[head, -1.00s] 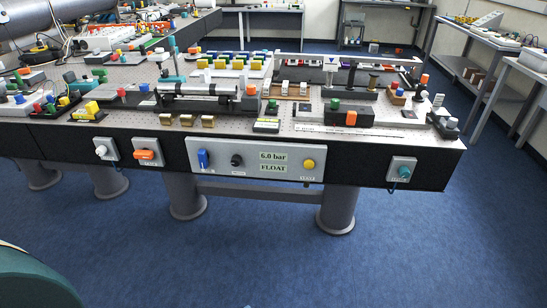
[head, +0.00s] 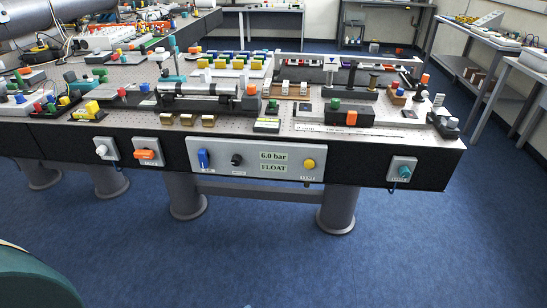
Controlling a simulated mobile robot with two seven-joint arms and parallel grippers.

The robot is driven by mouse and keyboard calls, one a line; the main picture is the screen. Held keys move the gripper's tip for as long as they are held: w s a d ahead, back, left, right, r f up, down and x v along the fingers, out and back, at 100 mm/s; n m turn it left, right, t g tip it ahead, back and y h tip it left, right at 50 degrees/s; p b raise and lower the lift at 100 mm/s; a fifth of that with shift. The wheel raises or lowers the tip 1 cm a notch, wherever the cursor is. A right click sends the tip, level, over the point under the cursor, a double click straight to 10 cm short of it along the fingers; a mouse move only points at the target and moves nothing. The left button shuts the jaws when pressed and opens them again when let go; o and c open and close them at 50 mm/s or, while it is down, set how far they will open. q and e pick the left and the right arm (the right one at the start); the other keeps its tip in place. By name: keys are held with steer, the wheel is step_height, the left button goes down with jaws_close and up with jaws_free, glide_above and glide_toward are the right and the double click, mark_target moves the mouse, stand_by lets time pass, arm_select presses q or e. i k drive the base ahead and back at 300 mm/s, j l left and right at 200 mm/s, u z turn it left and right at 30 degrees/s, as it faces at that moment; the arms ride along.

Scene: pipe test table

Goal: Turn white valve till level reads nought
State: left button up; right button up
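A white valve knob (head: 101,150) sits on a small light grey plate on the table's dark front face, at the left. A display (head: 273,156) on the grey front panel reads "6.0 bar", with "FLOAT" (head: 273,168) below it. An orange handle (head: 146,154) is on its own plate just right of the white valve. Neither of my grippers is in view, and nothing touches the white valve.
The front panel (head: 220,164) also bears a blue switch (head: 203,158), a black knob (head: 236,160) and a yellow button (head: 308,164). A teal knob (head: 404,171) is at the far right. The tabletop is crowded with fixtures. The blue floor (head: 260,245) in front is clear.

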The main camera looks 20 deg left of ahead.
mark_target(103, 149)
steer(key=u, duration=1.8)
steer(key=l+z, duration=0.4)
steer(key=i+l+z, duration=0.2)
steer(key=z, duration=0.25)
steer(key=i+j, duration=0.25)
steer(key=j, duration=0.15)
steer(key=i+j, duration=0.2)
steer(key=j, duration=0.2)
steer(key=i+j+u, duration=0.1)
steer(key=i+j, duration=0.15)
steer(key=j, duration=0.2)
